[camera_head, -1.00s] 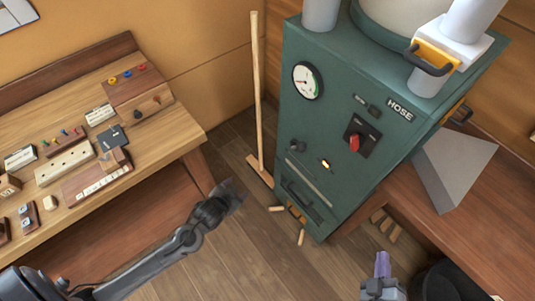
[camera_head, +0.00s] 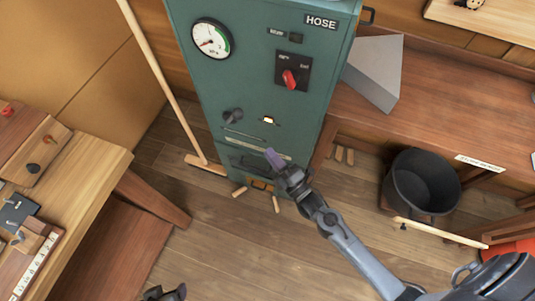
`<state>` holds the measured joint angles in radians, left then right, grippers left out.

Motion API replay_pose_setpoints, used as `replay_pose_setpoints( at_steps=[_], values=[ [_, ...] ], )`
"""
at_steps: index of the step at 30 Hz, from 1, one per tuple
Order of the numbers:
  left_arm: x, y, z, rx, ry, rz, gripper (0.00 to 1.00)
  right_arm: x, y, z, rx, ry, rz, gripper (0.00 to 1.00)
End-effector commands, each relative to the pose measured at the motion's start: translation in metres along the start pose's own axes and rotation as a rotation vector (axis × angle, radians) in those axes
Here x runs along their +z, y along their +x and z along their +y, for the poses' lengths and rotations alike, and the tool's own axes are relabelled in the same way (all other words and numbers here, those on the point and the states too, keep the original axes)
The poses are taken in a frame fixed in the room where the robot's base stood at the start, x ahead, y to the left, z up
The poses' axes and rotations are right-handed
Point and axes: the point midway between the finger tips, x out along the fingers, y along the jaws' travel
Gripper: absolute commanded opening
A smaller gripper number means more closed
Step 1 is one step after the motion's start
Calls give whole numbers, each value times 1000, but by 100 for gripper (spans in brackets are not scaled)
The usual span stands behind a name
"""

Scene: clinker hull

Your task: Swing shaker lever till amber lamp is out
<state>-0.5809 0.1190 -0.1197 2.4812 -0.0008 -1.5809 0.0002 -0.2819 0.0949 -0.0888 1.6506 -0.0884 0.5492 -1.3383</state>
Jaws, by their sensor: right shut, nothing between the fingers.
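The green dust-collector cabinet (camera_head: 200,60) stands at the centre back. The amber lamp (camera_head: 269,120) on its front glows pale yellow. A dark knob or lever (camera_head: 232,115) sits left of the lamp, above a narrow horizontal strip; I cannot tell for certain which part is the shaker lever. A red rotary switch (camera_head: 290,79) is higher up on a black plate. My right gripper (camera_head: 273,157), with purplish fingers, is shut and empty before the cabinet's lower front, below the lamp; contact cannot be told. My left gripper (camera_head: 165,293) is partly cut off at the bottom edge.
A broom (camera_head: 165,75) leans left of the cabinet. Wood pieces (camera_head: 239,191) lie at its foot. A workbench (camera_head: 90,165) is at left. Floor between is mostly clear.

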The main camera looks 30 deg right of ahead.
Motion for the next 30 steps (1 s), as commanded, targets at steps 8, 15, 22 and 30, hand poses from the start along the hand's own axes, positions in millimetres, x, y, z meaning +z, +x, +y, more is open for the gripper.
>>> replay_pose_setpoints(
  at_steps=[8,15,22,30],
  values=[
    [2,8,0,0,0,0,66,0,52,0,4,0,0,0],
    [4,15,0,0,1,0,66,0,91,-1,2,2,-1,0],
    [6,18,0,0,0,1,66,0,113,0,0,0,-1,0],
    [6,19,0,0,0,1,66,0,119,0,0,1,-1,0]
  ],
)
